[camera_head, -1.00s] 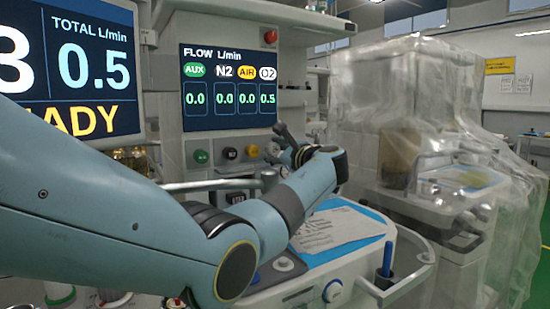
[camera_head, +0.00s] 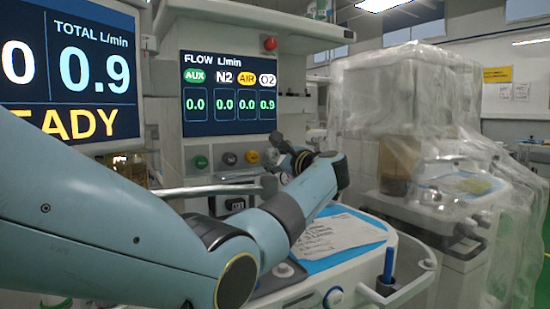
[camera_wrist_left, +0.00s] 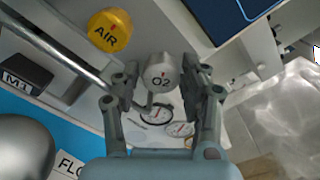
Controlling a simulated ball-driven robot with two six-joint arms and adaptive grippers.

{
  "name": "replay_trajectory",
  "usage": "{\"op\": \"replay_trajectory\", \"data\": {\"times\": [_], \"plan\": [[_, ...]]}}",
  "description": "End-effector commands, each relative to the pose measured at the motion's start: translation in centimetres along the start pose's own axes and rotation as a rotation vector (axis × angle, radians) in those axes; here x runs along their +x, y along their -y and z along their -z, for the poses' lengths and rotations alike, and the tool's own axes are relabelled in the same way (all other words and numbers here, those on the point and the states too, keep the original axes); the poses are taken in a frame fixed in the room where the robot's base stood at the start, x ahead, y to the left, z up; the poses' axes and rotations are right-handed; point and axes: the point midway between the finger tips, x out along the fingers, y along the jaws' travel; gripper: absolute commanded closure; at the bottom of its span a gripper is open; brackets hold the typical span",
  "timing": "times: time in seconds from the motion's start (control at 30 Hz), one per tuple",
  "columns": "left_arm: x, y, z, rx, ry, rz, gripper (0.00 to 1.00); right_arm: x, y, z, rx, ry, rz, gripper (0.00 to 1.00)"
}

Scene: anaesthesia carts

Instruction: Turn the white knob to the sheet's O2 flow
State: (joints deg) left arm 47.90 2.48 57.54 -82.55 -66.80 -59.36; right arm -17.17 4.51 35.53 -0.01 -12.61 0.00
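The white O2 knob (camera_wrist_left: 161,75) is between the two fingers of my left gripper (camera_wrist_left: 162,68) in the left wrist view, and the fingers appear closed on its sides. In the head view my left gripper (camera_head: 291,151) is at the row of knobs below the flow display (camera_head: 228,92) and hides the white knob. The display's O2 reading is 0.9; AUX, N2 and AIR read 0.0. The sheet (camera_head: 335,236) lies on the blue mat of the cart top; its numbers are too small to read. My right gripper is out of view.
The yellow AIR knob (camera_wrist_left: 110,30) is beside the white one, with a black and a green knob (camera_head: 200,162) further left. A metal rail (camera_head: 205,189) runs in front of the knobs. A large screen (camera_head: 75,75) shows total 0.9. A plastic-covered machine (camera_head: 400,90) stands right.

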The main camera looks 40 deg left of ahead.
Motion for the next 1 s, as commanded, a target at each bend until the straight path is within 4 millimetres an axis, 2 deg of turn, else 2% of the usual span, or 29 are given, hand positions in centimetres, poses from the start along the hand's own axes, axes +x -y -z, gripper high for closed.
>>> {"op": "replay_trajectory", "data": {"times": [0.17,0.27,0.7,0.83,1.0], "plan": [[-0.1,0.1,0.0,0.0,0.001,0.001,0.56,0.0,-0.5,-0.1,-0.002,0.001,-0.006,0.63],[-0.9,0.1,0.0,-0.001,-0.001,0.002,0.56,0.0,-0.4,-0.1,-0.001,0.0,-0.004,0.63],[-9.9,0.0,0.1,-0.002,-0.003,0.0,0.56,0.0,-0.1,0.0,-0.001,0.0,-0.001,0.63],[-11.4,0.0,0.1,0.0,-0.002,0.0,0.56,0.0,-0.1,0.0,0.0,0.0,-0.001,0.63],[-12.1,0.0,0.0,0.0,0.0,0.0,0.56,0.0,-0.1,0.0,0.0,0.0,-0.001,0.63]]}}
